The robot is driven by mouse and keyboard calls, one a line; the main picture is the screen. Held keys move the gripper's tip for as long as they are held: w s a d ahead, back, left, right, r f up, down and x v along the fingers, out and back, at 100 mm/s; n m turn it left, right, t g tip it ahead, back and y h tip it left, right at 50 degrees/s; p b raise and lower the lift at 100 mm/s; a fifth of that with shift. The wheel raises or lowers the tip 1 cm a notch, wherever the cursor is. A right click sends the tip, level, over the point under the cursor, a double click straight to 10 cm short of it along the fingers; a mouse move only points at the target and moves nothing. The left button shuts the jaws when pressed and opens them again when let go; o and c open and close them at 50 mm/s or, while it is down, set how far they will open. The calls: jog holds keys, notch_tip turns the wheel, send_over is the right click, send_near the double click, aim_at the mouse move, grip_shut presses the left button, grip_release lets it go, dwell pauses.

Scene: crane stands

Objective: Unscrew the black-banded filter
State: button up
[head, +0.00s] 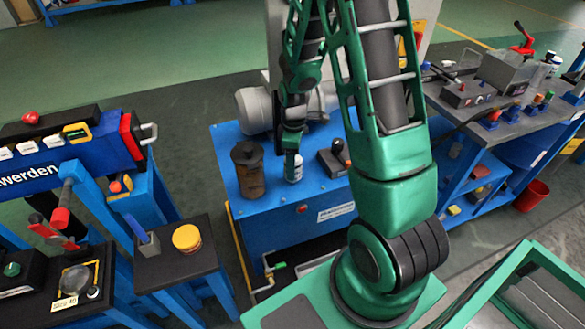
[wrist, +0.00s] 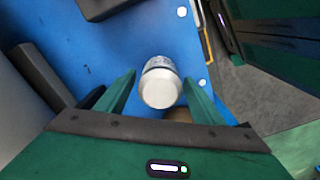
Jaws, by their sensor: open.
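A white canister (head: 293,168) with dark markings stands upright on the blue bench top, directly under my gripper (head: 292,152). In the wrist view its pale round end faces me, and a narrow dark band shows round its far part (wrist: 160,84). My gripper (wrist: 160,80) is open, with one green finger on each side of the canister. A gap shows between each finger and the canister. I cannot tell how the canister is fixed to the bench. Its lower part is hidden in the wrist view.
A brown cylinder (head: 248,172) with a dark top stands left of the canister. A dark box with a lever (head: 334,160) stands close on the right. A grey motor (head: 255,110) is behind. Benches with tools stand at left and right.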

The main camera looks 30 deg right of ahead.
jog(key=m, duration=0.6)
dwell(0.4)
jog(key=c, duration=1.2)
jog(key=shift+r, duration=0.1)
jog(key=n, duration=0.5)
grip_shut()
